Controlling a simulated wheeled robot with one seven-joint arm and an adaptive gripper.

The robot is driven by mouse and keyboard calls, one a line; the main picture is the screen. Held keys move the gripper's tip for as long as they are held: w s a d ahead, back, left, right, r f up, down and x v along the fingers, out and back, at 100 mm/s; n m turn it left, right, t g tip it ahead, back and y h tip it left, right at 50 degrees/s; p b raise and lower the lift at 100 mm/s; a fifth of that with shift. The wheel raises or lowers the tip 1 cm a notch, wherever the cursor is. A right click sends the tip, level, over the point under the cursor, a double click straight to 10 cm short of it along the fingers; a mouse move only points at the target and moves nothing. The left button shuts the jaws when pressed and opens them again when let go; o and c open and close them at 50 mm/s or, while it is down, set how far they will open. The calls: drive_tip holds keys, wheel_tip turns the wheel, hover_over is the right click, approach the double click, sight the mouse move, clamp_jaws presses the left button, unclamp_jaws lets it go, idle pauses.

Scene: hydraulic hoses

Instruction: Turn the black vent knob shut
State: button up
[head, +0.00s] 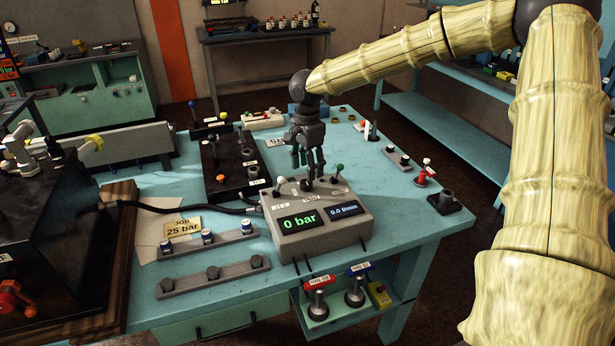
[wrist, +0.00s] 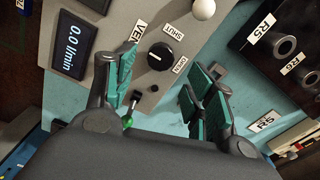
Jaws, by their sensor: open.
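The black vent knob (wrist: 160,56) is round with a short white mark. It sits on the grey control box (head: 318,238) between labels reading SHUT (wrist: 175,32) and OPEN (wrist: 181,64). I cannot tell surely which label the mark points to. My gripper (head: 309,172) hangs pointing down over the top of the box. In the wrist view its teal-padded fingers (wrist: 163,92) are spread apart and empty, with the knob beyond and between them, and not visibly touched. In the head view the knob is largely hidden by my gripper.
The box displays read 0 bar (head: 299,221) and 0.0 l/min (head: 344,211). A green-tipped lever (head: 339,168) and a white-tipped lever (head: 280,181) stand beside my gripper. A black valve block (head: 222,180) and hose (head: 160,206) lie left. The table's right side has clear patches.

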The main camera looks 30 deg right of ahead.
sight(306, 184)
drive_tip(key=shift+f+p, duration=0.55)
drive_tip(key=shift+f, duration=1.7)
drive_tip(key=shift+c, duration=0.2)
drive_tip(key=c, duration=1)
